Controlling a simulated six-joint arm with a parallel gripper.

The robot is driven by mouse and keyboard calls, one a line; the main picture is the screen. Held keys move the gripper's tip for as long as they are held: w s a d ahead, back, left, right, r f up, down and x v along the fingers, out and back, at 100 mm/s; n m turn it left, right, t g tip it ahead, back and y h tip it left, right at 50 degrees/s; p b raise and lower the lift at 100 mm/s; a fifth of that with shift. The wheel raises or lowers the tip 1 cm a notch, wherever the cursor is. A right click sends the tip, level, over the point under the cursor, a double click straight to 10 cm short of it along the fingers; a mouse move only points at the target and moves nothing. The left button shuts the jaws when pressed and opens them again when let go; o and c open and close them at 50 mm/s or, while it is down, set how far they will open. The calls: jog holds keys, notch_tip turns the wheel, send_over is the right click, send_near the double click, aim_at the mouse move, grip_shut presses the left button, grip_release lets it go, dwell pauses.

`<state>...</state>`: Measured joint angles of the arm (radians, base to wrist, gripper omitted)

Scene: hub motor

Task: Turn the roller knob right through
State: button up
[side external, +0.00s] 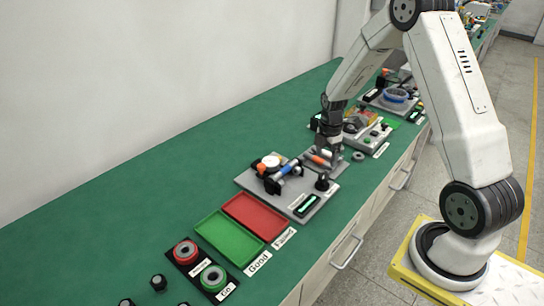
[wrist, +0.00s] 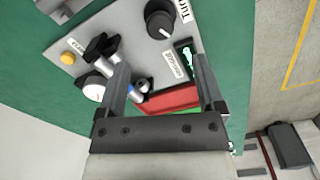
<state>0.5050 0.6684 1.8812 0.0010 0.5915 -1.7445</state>
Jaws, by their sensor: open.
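The black round knob (wrist: 160,18) with a white pointer mark sits on a grey panel (wrist: 125,18) beside a label reading "Turn", partly cut off. In the side view a black knob (side external: 322,182) stands near the right corner of the grey plate (side external: 325,197). My gripper (wrist: 160,63) is open, with its two fingers apart and nothing seen held between them. In the side view my gripper (side external: 328,160) is above the far end of the plate, apart from the knob. Its fingertips are too small to make out there.
The panel also carries a silver shaft with a black star handle (wrist: 102,47), a white dial (wrist: 92,92), a yellow button (wrist: 68,58) and a small display (wrist: 185,58). A red tray (side external: 258,216) and a green tray (side external: 228,238) lie beside it. The green bench (side external: 150,210) is clear toward the wall.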

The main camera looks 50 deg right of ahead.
aim_at(324, 176)
jog(key=shift+f, duration=0.1)
jog(key=shift+f, duration=3.8)
grip_shut()
